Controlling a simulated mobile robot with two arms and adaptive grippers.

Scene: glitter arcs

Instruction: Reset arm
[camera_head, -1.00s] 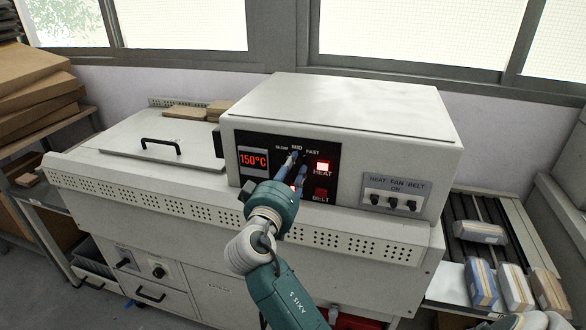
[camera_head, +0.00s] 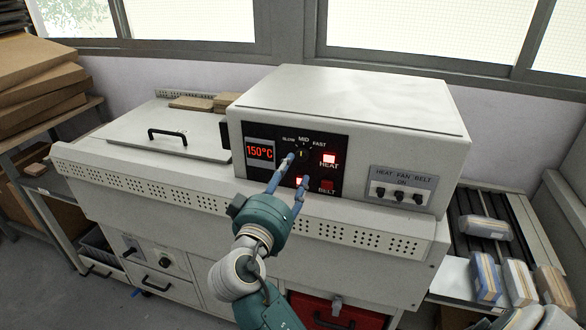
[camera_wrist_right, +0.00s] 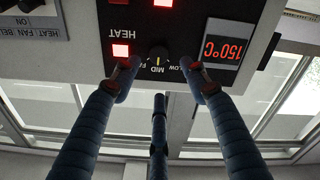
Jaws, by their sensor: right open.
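My right gripper (camera_head: 297,171) is in front of the black control panel (camera_head: 337,172). Its blue fingers are spread, with nothing between them. In the right wrist view the gripper (camera_wrist_right: 161,75) points its fingers at the panel, and the MID speed knob (camera_wrist_right: 158,57) shows between the fingertips. The knob (camera_head: 302,153) also shows in the head view, its pointer near MID; the fingers appear apart from it. The display (camera_head: 259,151) reads 150°C. The HEAT light (camera_head: 329,158) glows red.
The panel sits on a white machine box (camera_head: 350,100) with a long perforated ledge (camera_head: 150,192). Toggle switches (camera_head: 399,192) are to its right. Wrapped packages (camera_head: 485,278) lie on a right-hand conveyor. Cardboard (camera_head: 38,85) is stacked at the left. A red bin (camera_head: 335,312) is below.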

